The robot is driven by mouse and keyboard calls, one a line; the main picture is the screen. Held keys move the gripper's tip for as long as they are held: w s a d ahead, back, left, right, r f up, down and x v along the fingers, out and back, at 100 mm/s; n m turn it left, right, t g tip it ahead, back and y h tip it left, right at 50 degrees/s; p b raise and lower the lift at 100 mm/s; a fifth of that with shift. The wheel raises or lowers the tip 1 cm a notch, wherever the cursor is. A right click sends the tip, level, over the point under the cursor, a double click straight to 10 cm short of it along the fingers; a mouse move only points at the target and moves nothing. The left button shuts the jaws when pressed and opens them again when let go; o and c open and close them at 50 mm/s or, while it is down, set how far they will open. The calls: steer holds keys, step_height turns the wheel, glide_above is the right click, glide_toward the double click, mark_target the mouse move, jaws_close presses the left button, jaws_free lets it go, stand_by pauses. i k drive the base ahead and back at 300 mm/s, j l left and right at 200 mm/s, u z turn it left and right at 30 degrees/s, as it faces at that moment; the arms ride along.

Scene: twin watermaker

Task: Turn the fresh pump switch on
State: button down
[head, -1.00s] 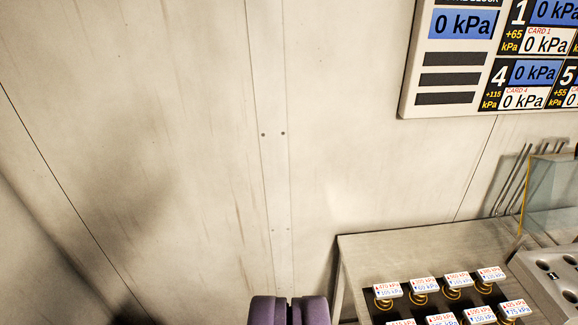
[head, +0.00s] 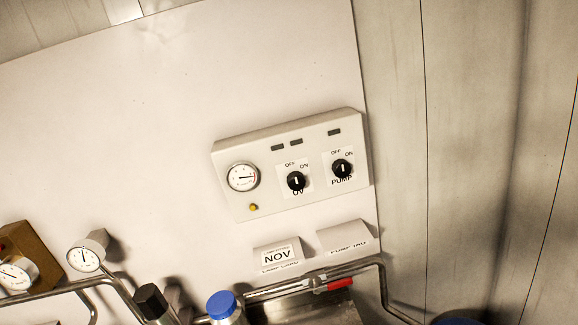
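A pale control panel (head: 270,205) is fixed to the white wall board, tilted in the head view. At its right is a black rotary knob labelled PUMP (head: 342,168), with OFF and ON printed above it. A similar black knob labelled UV (head: 296,181) sits to its left, with its own OFF and ON. Each knob has a short white mark that looks nearly upright; I cannot tell which label either points at. No label with the word fresh is readable. My gripper is not in the current view.
The panel also carries a round gauge (head: 242,177) and a yellow button (head: 254,207). Below it are a NOV card holder (head: 278,257) and a tag holder (head: 344,239). Lower down are metal pipes, a red handle (head: 340,284), a blue cap (head: 221,303) and another gauge (head: 84,260).

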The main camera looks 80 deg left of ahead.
mark_target(341, 169)
steer(key=k+l+u, duration=0.1)
steer(key=u, duration=1.8)
